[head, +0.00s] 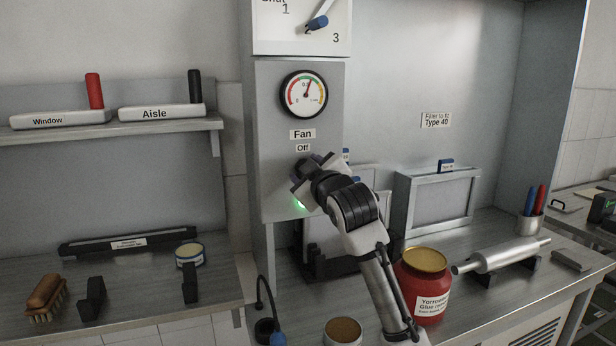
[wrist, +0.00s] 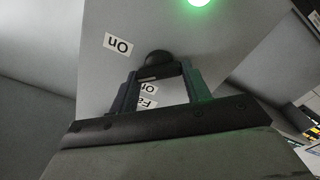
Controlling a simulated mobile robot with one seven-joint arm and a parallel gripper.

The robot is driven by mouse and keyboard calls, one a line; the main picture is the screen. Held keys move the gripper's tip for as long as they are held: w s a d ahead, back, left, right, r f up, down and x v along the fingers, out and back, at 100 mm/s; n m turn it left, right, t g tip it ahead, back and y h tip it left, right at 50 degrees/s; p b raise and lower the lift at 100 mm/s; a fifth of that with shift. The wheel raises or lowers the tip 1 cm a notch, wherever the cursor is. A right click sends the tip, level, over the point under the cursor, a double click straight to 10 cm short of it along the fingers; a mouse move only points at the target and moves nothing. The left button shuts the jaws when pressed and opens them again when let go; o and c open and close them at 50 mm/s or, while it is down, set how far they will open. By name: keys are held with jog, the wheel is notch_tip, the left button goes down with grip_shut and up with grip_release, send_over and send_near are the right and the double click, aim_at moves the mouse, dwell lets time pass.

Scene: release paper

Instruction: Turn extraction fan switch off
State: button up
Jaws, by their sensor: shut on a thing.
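The grey fan panel (head: 270,130) carries a "Fan" label (head: 302,134) and an "Off" label (head: 303,147) below a round gauge. My gripper (head: 305,178) is against the panel just under these labels and hides the switch in the head view. In the wrist view, the black knob of the fan switch (wrist: 158,63) sits at the fingertips of my gripper (wrist: 160,80), which is shut on it. An "On" label (wrist: 118,45) shows upside down beside it. A green lamp (wrist: 198,2) is lit on the panel. Which way the switch points is not clear.
A gauge (head: 304,94) is above the switch, and a lever (head: 317,23) is higher up. A left shelf (head: 100,130) holds the "Window" and "Aisle" blocks.

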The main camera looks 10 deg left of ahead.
jog(key=shift+a+f+n+b, duration=0.15)
jog(key=shift+n+b, duration=0.5)
jog(key=shift+n, duration=1.8)
jog(key=shift+d+f+n+b, duration=0.1)
jog(key=shift+n+b, duration=0.55)
jog(key=shift+n, duration=1.8)
jog(key=shift+o, duration=0.2)
jog(key=o, duration=1)
jog(key=shift+s, duration=0.1)
jog(key=shift+c, duration=0.2)
jog(key=b+v, duration=0.4)
jog(key=v, duration=0.9)
jog(key=shift+s+d, duration=0.25)
jog(key=shift+s, duration=0.05)
jog(key=shift+a, duration=0.15)
